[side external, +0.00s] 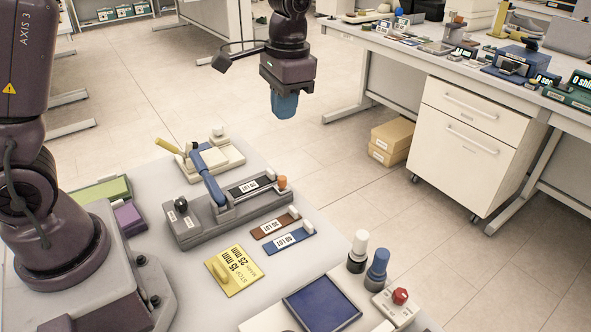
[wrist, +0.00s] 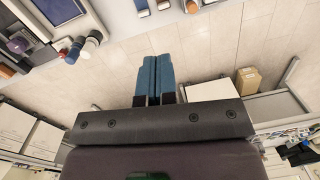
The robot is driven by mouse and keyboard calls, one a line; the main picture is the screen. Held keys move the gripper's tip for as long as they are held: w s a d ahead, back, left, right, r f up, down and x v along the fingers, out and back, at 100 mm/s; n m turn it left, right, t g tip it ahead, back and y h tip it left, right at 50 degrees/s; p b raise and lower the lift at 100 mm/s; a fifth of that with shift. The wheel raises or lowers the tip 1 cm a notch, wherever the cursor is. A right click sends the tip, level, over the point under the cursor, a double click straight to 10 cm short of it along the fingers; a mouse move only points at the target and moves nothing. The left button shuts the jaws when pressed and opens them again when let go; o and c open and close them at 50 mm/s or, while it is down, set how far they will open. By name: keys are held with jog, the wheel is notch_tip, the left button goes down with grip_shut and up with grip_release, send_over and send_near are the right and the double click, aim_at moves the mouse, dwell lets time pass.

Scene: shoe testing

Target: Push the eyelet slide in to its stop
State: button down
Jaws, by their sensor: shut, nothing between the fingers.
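A grey bench fixture (side external: 188,236) stands mid-table in the side view. It carries a blue lever arm (side external: 208,180), a dark labelled strip (side external: 262,180) and an orange knob (side external: 282,183) at its right end. I take the strip with the knob to be the eyelet slide, but its label is too small to read, and I cannot tell how far in it sits. My gripper (side external: 284,104) has blue fingers, shut and empty. It hangs in the air above and beyond the fixture, touching nothing. The fingers (wrist: 155,75) also show together in the wrist view.
A yellow stop card (side external: 235,270), brown (side external: 272,228) and blue (side external: 292,240) labelled plates lie in front of the fixture. Bottles (side external: 377,267), a red button (side external: 400,296) and a blue pad (side external: 322,303) stand at front right. Space around my gripper is clear.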

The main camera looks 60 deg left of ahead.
jog(key=w+a+f+m+g, duration=0.2)
jog(key=w+f+g, duration=0.1)
jog(key=w+f, duration=0.9)
jog(key=m+y, duration=0.1)
jog(key=m, duration=0.1)
send_near(287, 187)
jog(key=f, duration=0.4)
jog(key=shift+w+d+f, duration=0.1)
jog(key=shift+d+f, duration=0.1)
jog(key=shift+f, duration=0.05)
jog(key=shift+s+a, duration=0.4)
jog(key=shift+s, duration=0.35)
jog(key=shift+s, duration=2.7)
jog(key=shift+f, duration=0.1)
